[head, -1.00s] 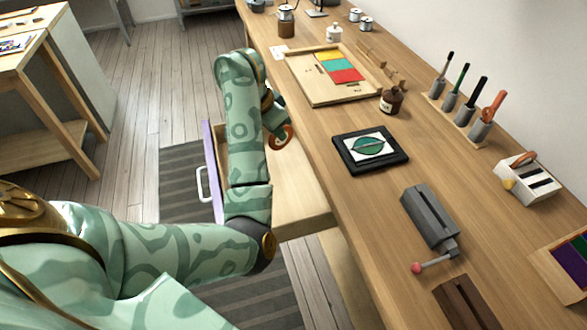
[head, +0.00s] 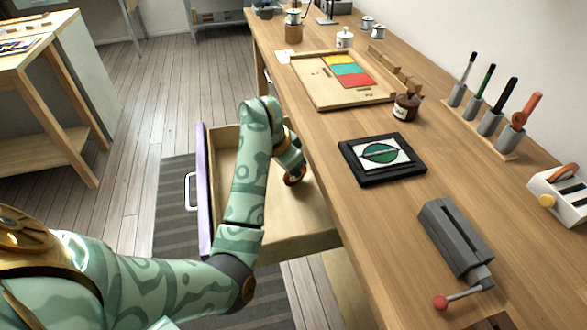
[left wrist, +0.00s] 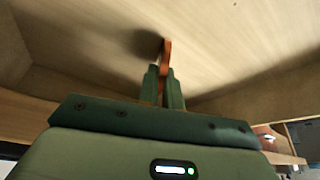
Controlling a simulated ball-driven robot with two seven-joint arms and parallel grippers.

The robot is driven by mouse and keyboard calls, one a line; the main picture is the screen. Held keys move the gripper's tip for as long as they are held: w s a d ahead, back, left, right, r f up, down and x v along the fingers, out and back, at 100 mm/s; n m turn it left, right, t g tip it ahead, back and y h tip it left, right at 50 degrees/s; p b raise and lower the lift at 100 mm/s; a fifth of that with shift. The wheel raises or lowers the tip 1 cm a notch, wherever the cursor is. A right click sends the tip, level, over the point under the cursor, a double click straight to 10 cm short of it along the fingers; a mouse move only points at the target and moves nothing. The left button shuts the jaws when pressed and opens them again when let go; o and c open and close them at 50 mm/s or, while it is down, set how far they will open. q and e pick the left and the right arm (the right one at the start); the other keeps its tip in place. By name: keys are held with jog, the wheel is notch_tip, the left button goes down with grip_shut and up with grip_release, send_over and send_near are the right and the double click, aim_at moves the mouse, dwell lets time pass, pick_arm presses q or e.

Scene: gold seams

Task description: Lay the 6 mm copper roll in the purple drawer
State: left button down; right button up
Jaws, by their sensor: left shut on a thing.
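The copper roll (head: 295,177) is an orange-brown ring at the end of my left arm in the head view, over the open drawer. My left gripper (left wrist: 165,75) is shut on the copper roll, which shows edge-on as an orange strip (left wrist: 167,50) in the left wrist view. The drawer (head: 203,190) has a purple front with a white handle and stands pulled out from the bench. Its pale wooden floor (left wrist: 225,40) fills much of the left wrist view, with a dark shadow near the roll. I cannot tell if the roll touches the floor. My right gripper is not in view.
The workbench (head: 330,130) runs along the drawer's right side. The drawer floor seen around the roll is bare.

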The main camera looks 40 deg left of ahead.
pick_arm(q)
jog(key=shift+f, duration=0.1)
jog(key=c, duration=1.6)
grip_release()
